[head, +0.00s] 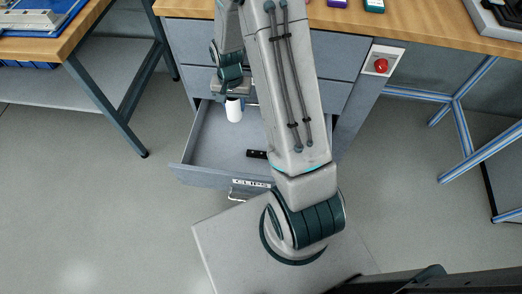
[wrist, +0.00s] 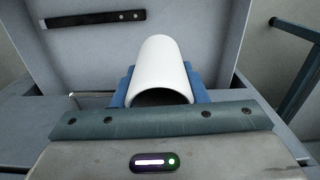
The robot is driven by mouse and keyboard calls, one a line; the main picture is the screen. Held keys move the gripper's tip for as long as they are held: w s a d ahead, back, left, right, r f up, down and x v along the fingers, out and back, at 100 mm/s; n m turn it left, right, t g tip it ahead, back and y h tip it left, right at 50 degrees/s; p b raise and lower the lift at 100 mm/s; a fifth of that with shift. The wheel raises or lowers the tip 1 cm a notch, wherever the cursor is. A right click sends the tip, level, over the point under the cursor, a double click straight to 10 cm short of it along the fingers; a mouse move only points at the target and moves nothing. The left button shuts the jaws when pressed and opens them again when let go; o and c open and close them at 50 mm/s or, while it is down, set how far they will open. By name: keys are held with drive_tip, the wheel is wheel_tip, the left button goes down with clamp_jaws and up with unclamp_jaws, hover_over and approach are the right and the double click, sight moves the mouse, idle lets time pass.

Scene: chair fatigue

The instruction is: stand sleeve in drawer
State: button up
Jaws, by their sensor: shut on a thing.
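The sleeve is a white, hollow cylinder (head: 234,110) in the head view, at the back left of the open drawer (head: 178,163). My gripper (head: 236,95) is over that part of the drawer and shut on the sleeve. In the wrist view the sleeve (wrist: 163,72) sticks out past the blue finger pads (wrist: 124,88), with its near open end dark inside. In the head view it looks roughly upright. I cannot tell whether its lower end touches the drawer floor.
A black bar with two holes (head: 257,154) lies on the drawer floor; it also shows in the wrist view (wrist: 95,18). The wooden bench top (head: 420,25) is above the drawers. A red button (head: 381,65) is on the right.

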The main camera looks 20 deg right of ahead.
wheel_tip(320, 180, down, 12)
drive_tip(key=m+b, duration=0.3)
drive_tip(key=b, duration=0.7)
drive_tip(key=shift+m, duration=0.3)
drive_tip(key=shift+s+a+f+b, duration=0.15)
drive_tip(key=shift+a+f+b, duration=0.75)
drive_tip(key=shift+a+f, duration=0.9)
drive_tip(key=shift+s+a+f+b, duration=0.15)
drive_tip(key=shift+a+f+b, duration=0.75)
drive_tip(key=shift+a+f, duration=0.9)
drive_tip(key=shift+s+a+f+b, duration=0.15)
drive_tip(key=shift+a+f+b, duration=0.75)
drive_tip(key=shift+a+f, duration=0.9)
drive_tip(key=shift+a+r, duration=0.1)
drive_tip(key=o, duration=1)
